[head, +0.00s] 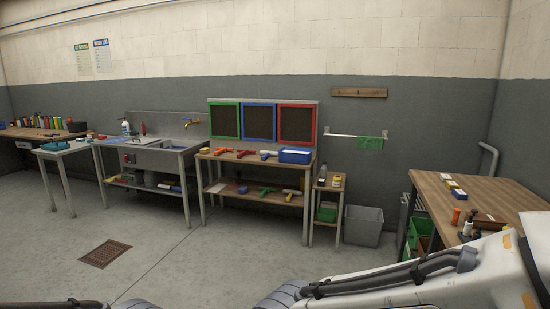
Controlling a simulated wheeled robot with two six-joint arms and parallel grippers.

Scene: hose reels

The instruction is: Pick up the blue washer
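I cannot make out a blue washer for certain; at this distance small parts are too small to tell. On the wooden workbench (228,156) below the coloured boards, a small blue item (267,154) lies among red and orange tools. A blue tray (295,156) stands at that bench's right end. Another small blue item (243,189) lies on its lower shelf. Parts of my arms show along the bottom edge and at the lower right, far from the workbench. Neither gripper's fingers can be seen.
A metal sink unit (150,147) and a pale table (62,148) stand left of the workbench. A small side stand (328,185) and a grey bin (363,225) stand right of it. Another wooden bench (480,195) is at the right. The floor between is open, with a drain grate (105,253).

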